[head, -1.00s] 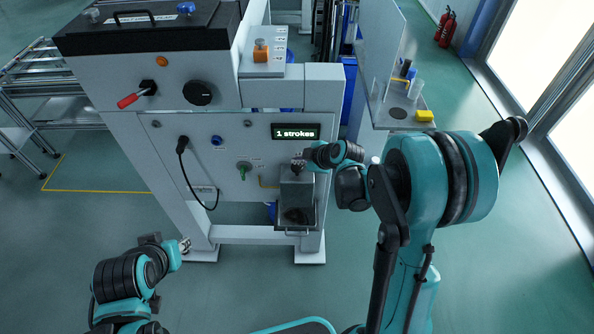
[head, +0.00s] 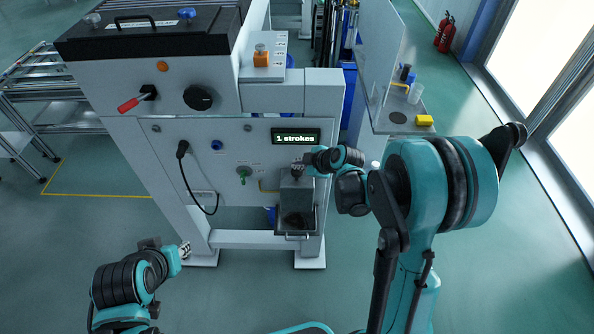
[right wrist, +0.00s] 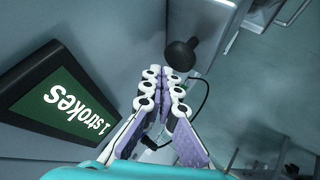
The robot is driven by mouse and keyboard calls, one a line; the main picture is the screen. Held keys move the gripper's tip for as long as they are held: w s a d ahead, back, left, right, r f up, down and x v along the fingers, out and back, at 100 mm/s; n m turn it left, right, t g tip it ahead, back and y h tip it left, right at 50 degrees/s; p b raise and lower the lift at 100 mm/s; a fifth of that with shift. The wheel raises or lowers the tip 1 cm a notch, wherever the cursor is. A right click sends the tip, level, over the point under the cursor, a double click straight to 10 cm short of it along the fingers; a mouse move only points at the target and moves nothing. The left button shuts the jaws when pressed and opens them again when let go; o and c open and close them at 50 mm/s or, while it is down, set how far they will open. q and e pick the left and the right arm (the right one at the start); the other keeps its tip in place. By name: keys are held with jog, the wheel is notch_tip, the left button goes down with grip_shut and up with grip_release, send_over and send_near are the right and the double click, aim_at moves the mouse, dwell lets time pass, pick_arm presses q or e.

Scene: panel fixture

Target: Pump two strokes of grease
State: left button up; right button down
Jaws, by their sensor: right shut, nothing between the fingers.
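The grease pump (head: 297,195) is a grey box at the lower right of the white panel, with a dark knob on top. The black round knob (right wrist: 181,54) shows in the right wrist view just beyond the fingertips. The stroke display (head: 296,137) reads "1 strokes"; it also shows in the right wrist view (right wrist: 67,106). My right gripper (head: 303,168) is at the pump top, beside or over the knob; contact cannot be told. Its fingers (right wrist: 164,75) are shut with nothing between them. My left gripper (head: 185,250) is low at the left, away from the panel; its fingers are too small to read.
A red-handled lever (head: 137,101), a black dial (head: 199,98) and a hanging black cable (head: 190,180) are on the machine. A tray (head: 296,225) is under the pump. A side shelf (head: 400,120) holds cups and a yellow block. The floor before the machine is clear.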

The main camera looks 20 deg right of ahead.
aim_at(297, 171)
jog(key=shift+f, duration=0.1)
dwell(0.3)
jog(key=shift+f+b, duration=0.35)
jog(key=shift+b, duration=0.15)
jog(key=shift+f+b, duration=1.2)
jog(key=shift+f, duration=0.05)
dwell(1.0)
jog(key=shift+r, duration=0.15)
jog(key=shift+r+p, duration=1.2)
jog(key=shift+r, duration=0.35)
jog(key=shift+r+p, duration=1.9)
jog(key=shift+r, duration=0.7)
jog(key=shift+f, duration=0.1)
